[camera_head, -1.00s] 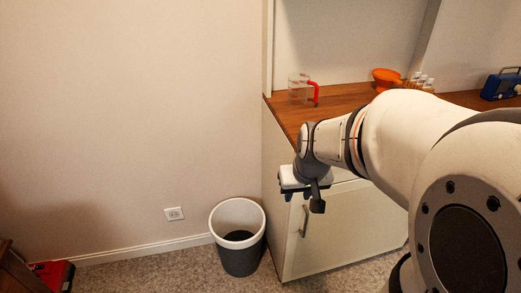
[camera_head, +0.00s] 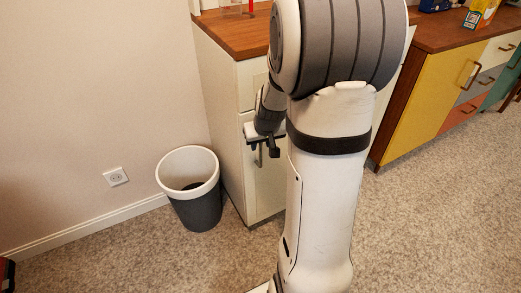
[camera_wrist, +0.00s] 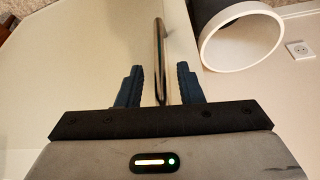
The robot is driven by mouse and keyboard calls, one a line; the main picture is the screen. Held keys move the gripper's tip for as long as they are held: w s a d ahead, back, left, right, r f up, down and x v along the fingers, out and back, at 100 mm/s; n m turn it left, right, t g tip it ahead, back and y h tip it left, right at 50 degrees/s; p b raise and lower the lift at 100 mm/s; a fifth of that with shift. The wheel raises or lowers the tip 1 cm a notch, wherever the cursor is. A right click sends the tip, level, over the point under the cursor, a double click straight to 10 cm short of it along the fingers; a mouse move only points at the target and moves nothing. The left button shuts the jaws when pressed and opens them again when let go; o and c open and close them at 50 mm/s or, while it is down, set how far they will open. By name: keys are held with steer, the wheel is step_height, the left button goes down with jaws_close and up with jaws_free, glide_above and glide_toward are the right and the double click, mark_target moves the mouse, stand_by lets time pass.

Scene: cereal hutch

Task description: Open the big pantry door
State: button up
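The cream pantry door (camera_head: 268,190) is on the front of the low cabinet with the wooden top, and it looks closed. Its upright metal handle (camera_head: 260,157) is partly hidden by my gripper (camera_head: 266,143). In the wrist view my gripper (camera_wrist: 158,72) has its two blue fingers apart. The handle (camera_wrist: 158,45) lies between them, with a gap showing on each side. The door face (camera_wrist: 90,60) fills the left of that view. My arm hides the right part of the door in the head view.
A grey and white waste bin (camera_head: 190,190) stands on the carpet close to the cabinet's left side. A wall socket (camera_head: 115,176) is left of it. A yellow cabinet door (camera_head: 428,100) is at the right. Carpet is clear at the front right.

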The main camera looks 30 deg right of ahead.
steer(key=shift+b+x, duration=0.3)
steer(key=shift+x, duration=0.95)
jaws_close()
